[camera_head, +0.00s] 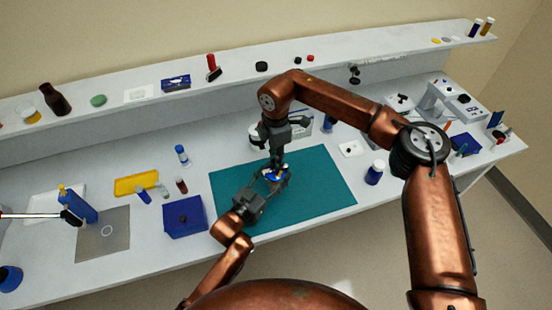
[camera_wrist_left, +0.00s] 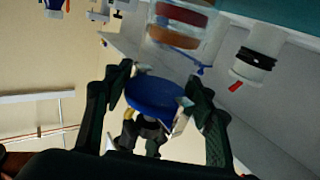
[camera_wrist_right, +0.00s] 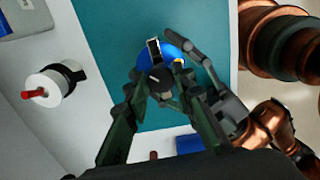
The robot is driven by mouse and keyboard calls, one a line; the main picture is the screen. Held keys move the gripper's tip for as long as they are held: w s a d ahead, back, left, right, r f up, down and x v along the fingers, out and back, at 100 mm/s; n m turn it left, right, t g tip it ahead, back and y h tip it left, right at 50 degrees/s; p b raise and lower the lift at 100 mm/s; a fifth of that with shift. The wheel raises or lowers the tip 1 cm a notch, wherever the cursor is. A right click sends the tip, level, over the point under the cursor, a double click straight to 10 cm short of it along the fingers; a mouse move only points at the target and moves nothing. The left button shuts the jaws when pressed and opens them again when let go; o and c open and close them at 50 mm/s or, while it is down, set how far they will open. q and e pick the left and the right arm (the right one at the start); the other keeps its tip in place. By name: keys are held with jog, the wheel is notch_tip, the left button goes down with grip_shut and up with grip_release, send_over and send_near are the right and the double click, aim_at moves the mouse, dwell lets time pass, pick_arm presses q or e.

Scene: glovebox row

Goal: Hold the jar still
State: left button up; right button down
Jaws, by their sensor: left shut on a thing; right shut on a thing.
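The jar (camera_head: 274,176) shows as a small blue round thing above the teal mat (camera_head: 325,185), mostly hidden by both grippers. My left gripper (camera_head: 268,187) is shut around it from the near side. In the left wrist view its blue round face (camera_wrist_left: 155,94) sits between my left fingers. My right gripper (camera_head: 277,160) comes down from above. In the right wrist view my right fingers (camera_wrist_right: 161,88) close on a small dark grey piece just beside the jar's blue surface (camera_wrist_right: 172,52). I cannot tell whether this piece belongs to the jar.
A blue box (camera_head: 184,217) stands left of the mat, with a yellow tray (camera_head: 136,184) and small vials behind. A blue jar (camera_head: 375,172) and a white tile (camera_head: 351,149) lie to the right. A shelf (camera_head: 225,82) runs along the back. The mat's right part is clear.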

jog(key=shift+w+d, duration=0.1)
jog(key=shift+w, duration=0.05)
jog(key=c, duration=1.6)
grip_release()
notch_tip(320, 180, up, 12)
